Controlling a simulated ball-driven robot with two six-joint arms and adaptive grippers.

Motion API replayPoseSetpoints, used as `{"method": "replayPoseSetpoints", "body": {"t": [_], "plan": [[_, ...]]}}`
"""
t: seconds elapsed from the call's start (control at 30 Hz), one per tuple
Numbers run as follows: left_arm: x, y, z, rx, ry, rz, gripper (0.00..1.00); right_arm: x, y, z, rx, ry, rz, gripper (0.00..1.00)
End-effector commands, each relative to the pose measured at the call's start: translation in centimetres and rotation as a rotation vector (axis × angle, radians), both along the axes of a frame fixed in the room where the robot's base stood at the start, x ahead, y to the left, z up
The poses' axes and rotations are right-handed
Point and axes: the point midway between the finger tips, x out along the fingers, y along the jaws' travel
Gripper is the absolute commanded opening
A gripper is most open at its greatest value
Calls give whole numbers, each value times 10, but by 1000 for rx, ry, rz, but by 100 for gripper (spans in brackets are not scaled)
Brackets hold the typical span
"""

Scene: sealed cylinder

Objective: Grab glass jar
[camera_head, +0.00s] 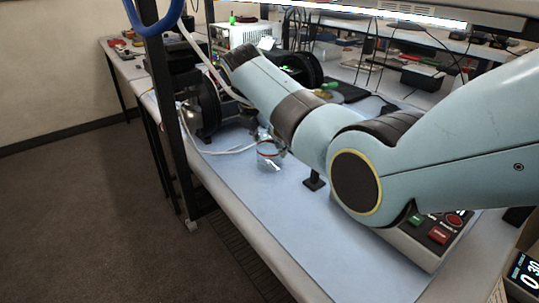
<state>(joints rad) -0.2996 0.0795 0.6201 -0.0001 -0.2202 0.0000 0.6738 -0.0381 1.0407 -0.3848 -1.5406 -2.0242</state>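A small clear glass jar (268,155) with a dark and reddish band stands on the pale blue bench top, left of the middle. My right arm comes in from the right and reaches over the bench, its wrist above and beyond the jar. My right gripper (266,136) is mostly hidden behind my forearm, close to the top of the jar. Whether its fingers are open or shut, or touch the jar, I cannot tell. My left gripper is not in view.
A dark machine with round black discs (205,105) stands behind the jar, with white cables on the bench. A control box (428,238) with green and red buttons sits at the lower right. A black post stands at the bench's left edge.

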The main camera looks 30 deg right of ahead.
Motion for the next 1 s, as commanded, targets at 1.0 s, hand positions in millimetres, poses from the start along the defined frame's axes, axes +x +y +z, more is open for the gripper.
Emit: {"method": "replayPoseSetpoints", "body": {"t": [1.0], "plan": [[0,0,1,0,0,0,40,1,0,80,1,-4,0,22]]}}
